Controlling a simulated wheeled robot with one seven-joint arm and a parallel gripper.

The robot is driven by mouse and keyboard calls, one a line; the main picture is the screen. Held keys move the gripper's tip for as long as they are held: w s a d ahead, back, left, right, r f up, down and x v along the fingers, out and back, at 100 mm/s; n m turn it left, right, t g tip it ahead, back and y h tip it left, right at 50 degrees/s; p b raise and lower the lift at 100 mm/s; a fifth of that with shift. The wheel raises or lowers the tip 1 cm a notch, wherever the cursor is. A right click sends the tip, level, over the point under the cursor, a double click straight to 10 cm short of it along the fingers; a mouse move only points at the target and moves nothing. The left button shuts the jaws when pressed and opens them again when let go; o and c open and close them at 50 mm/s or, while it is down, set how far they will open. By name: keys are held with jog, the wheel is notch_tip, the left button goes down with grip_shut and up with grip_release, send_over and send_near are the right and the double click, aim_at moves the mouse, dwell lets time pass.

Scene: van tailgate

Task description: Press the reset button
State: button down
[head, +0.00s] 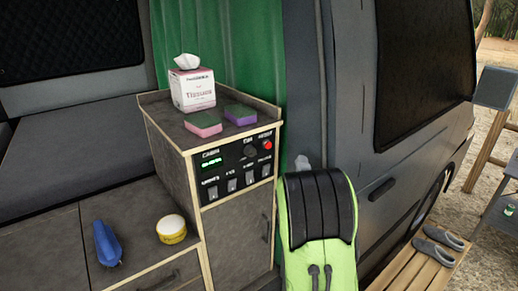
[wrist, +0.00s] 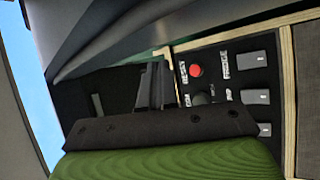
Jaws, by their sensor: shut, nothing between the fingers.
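The red reset button (head: 267,145) is at the upper right of the black control panel (head: 238,165) on the front of a cabinet. In the wrist view the red button (wrist: 195,70) shows uncovered, with a white label beside it. My gripper (wrist: 157,72) is shut and empty. Its dark fingertips are to the left of the button in the wrist view and do not cover it. The gap in depth between fingertips and panel is hard to judge. In the head view my green and black arm hides most of the gripper.
The panel also has a black knob (head: 250,151), a green display (head: 211,163) and several switches. A tissue box (head: 193,90), a pink sponge (head: 203,124) and a purple sponge (head: 241,114) stand on the cabinet top. The dark van door (head: 345,110) is close on the right.

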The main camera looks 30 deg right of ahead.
aim_at(267, 145)
jog(key=shift+a+n+y, duration=0.2)
jog(key=shift+n+y, duration=0.1)
jog(key=w+a, duration=0.1)
jog(key=w, duration=0.7)
jog(key=shift+w+p, duration=0.3)
jog(key=shift+w, duration=0.1)
jog(key=shift+a, duration=0.1)
dwell(1.6)
jog(key=shift+w+a+f, duration=0.1)
jog(key=shift+w, duration=0.3)
jog(key=shift+w, duration=0.5)
dwell(0.6)
jog(key=shift+s, duration=1)
